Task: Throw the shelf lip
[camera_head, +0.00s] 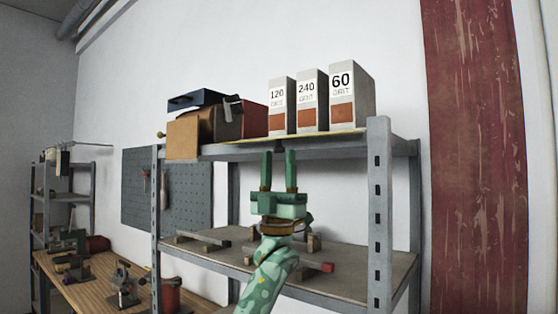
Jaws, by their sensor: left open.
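The grey metal shelf rack (379,220) stands in front of me. The front lip (335,146) of its upper shelf runs across the picture, with a thin yellowish strip along its top. My right gripper is not in view.
Grit boxes marked 120 (281,112), 240 (311,100) and 60 (345,95) stand on the upper shelf above the gripper. Cardboard and dark boxes (190,135) sit left of them. The lower shelf (350,262) holds several small blocks. A wooden bench (90,293) stands left.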

